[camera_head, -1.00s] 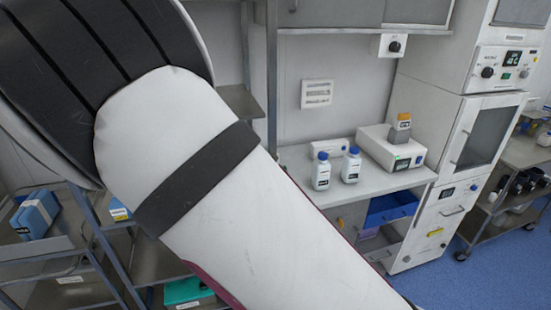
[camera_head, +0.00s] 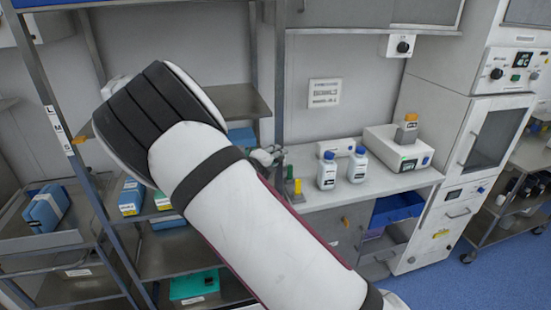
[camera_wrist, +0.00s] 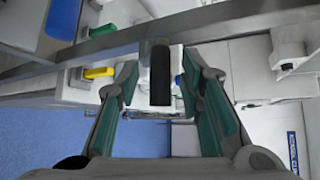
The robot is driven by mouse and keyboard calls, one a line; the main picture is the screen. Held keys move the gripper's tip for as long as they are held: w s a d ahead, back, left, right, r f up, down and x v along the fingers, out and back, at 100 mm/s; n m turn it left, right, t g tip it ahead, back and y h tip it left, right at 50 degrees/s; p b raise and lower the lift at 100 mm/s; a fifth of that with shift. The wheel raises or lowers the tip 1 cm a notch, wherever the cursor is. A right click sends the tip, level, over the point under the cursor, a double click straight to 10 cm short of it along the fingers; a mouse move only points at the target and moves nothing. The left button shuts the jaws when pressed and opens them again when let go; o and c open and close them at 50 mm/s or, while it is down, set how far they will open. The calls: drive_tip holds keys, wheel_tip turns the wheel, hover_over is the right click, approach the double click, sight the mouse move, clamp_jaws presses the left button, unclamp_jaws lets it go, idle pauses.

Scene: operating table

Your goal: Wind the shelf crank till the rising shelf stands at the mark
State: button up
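In the head view my gripper (camera_head: 264,156) is partly visible beyond my arm, near the rack's right post. In the wrist view my gripper (camera_wrist: 160,85) is open, with teal-padded fingers on either side of a black upright grip (camera_wrist: 160,74), which looks like the crank handle. I cannot tell whether the fingers touch it. The crank's arm and hub are not clear. A lettered label strip (camera_head: 60,130) runs down the rack's left post, with a small yellow pointer (camera_head: 81,140) beside its lower end. A grey shelf (camera_head: 238,101) shows right of my arm; my arm hides much of the rack.
Yellow (camera_wrist: 99,72) and green (camera_wrist: 110,31) handles sit near my gripper; a metal rail (camera_wrist: 80,52) crosses behind. White bottles (camera_head: 327,171) and a device (camera_head: 398,148) stand on the counter to the right. Blue boxes (camera_head: 46,207) lie at left.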

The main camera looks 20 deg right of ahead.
drive_tip(key=shift+c, duration=0.5)
clamp_jaws()
drive_tip(key=shift+w+a+f+n+t+h+b, duration=0.1)
drive_tip(key=shift+a+f+n+t+h+b, duration=0.25)
drive_tip(key=shift+f+n+t+h+b, duration=0.45)
drive_tip(key=shift+d+f+n+t+h+b, duration=0.15)
drive_tip(key=shift+f+n+t+b, duration=0.4)
drive_tip(key=shift+n+t, duration=1.4)
drive_tip(key=shift+d+f+n+t+h+b, duration=0.15)
drive_tip(key=shift+f+n+t, duration=0.85)
drive_tip(key=shift+n, duration=1.65)
drive_tip(key=shift+f+n+t+h+b, duration=0.1)
drive_tip(key=shift+f+n+t+b, duration=0.3)
drive_tip(key=shift+n+t, duration=1.7)
drive_tip(key=shift+n+g, duration=0.25)
drive_tip(key=shift+n, duration=0.15)
